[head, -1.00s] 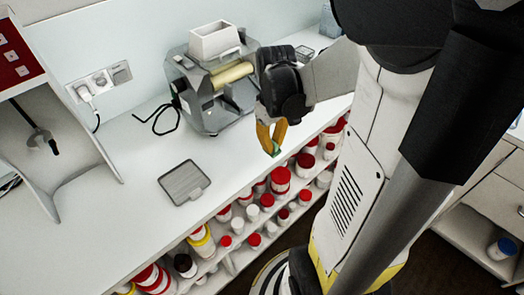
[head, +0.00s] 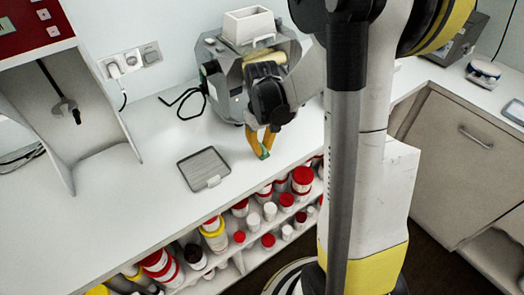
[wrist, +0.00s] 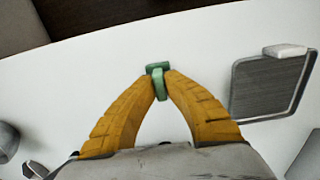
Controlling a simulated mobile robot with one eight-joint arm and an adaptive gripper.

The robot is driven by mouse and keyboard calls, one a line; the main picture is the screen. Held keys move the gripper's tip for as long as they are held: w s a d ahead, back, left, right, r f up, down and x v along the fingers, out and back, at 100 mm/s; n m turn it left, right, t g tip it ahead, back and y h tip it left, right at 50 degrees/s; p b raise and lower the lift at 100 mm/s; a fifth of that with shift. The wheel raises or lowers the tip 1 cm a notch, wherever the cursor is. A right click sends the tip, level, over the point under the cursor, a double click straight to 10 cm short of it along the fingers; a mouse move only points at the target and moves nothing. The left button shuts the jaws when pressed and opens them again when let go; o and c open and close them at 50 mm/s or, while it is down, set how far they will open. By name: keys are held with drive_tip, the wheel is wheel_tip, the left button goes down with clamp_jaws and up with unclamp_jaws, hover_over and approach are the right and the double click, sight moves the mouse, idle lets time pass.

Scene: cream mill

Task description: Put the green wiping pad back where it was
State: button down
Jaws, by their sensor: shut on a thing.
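My gripper (head: 262,150) has orange fingers and is shut on the green wiping pad (head: 264,153). It holds the pad over the white counter, near the counter's front edge and in front of the mill (head: 240,75). In the wrist view the green pad (wrist: 157,80) is pinched between the two fingertips (wrist: 160,82), with part of it sticking out on both sides. I cannot tell whether the pad touches the counter.
A grey tray (head: 204,170) with a light tab lies on the counter (head: 120,215), left of my gripper; the wrist view shows it at right (wrist: 268,85). Below the counter edge, shelves hold several red- and white-lidded jars (head: 301,180). The counter left of the tray is clear.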

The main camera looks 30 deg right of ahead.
sight(262, 146)
drive_tip(key=shift+f, duration=0.1)
drive_tip(key=shift+f, duration=0.15)
drive_tip(key=c, duration=1.6)
unclamp_jaws()
wheel_tip(262, 146, up, 12)
drive_tip(key=p, duration=0.4)
drive_tip(key=s+a+r+t, duration=0.7)
drive_tip(key=s+a, duration=0.4)
drive_tip(key=a, duration=0.2)
drive_tip(key=shift+a+r, duration=0.25)
drive_tip(key=shift+r, duration=0.4)
